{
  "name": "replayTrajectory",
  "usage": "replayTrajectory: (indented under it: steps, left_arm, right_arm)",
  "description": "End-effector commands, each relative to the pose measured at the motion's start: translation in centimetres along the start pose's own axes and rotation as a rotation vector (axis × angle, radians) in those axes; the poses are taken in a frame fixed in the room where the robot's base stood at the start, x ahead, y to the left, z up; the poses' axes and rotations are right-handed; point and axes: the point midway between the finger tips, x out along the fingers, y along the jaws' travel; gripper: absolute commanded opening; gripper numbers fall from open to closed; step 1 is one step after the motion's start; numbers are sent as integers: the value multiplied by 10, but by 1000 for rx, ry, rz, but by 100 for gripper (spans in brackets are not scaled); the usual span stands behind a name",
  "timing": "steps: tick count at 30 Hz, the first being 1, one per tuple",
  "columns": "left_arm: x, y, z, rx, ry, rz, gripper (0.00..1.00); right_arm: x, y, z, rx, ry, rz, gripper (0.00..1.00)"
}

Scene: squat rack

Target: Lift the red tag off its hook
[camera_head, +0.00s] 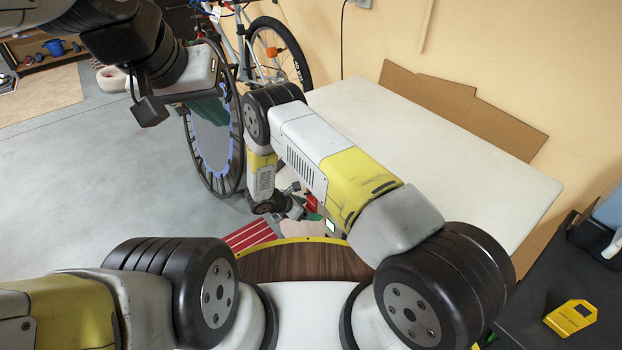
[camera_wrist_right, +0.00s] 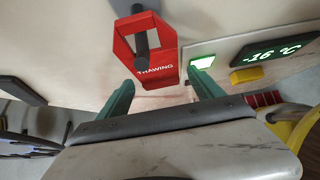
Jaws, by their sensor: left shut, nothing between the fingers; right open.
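The red tag (camera_wrist_right: 155,76) hangs from a dark hook (camera_wrist_right: 140,42) on a pale panel in the right wrist view. The hook's shaft passes through the tag's open frame, and white lettering marks its solid end. In the head view the tag is a small red patch (camera_head: 311,203) beside my right wrist, partly hidden by my arm. My right gripper (camera_wrist_right: 163,92) is open, its green fingers on either side of the tag's lettered end, with nothing held. My left gripper (camera_head: 212,108) is at the upper left of the head view, shut and empty, far from the tag.
A green-lit display (camera_wrist_right: 275,55), a lit square (camera_wrist_right: 203,62) and a yellow block (camera_wrist_right: 249,75) sit right of the tag. A dark handle-like bar (camera_wrist_right: 20,90) is at left. A bicycle (camera_head: 270,50) stands behind; a white top (camera_head: 440,150) extends right.

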Motion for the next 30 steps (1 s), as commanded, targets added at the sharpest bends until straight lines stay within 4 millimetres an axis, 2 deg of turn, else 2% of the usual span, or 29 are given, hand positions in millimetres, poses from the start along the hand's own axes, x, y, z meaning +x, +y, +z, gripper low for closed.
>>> replayTrajectory:
  steps: [2,11,30]
  left_arm:
    - [0,0,0,0,0,0,0]
    - [0,0,0,0,0,0,0]
    - [0,0,0,0,0,0,0]
  right_arm:
    - [0,0,0,0,0,0,74]
    - [0,0,0,0,0,0,16]
    - [-7,0,6,-1,0,0,15]
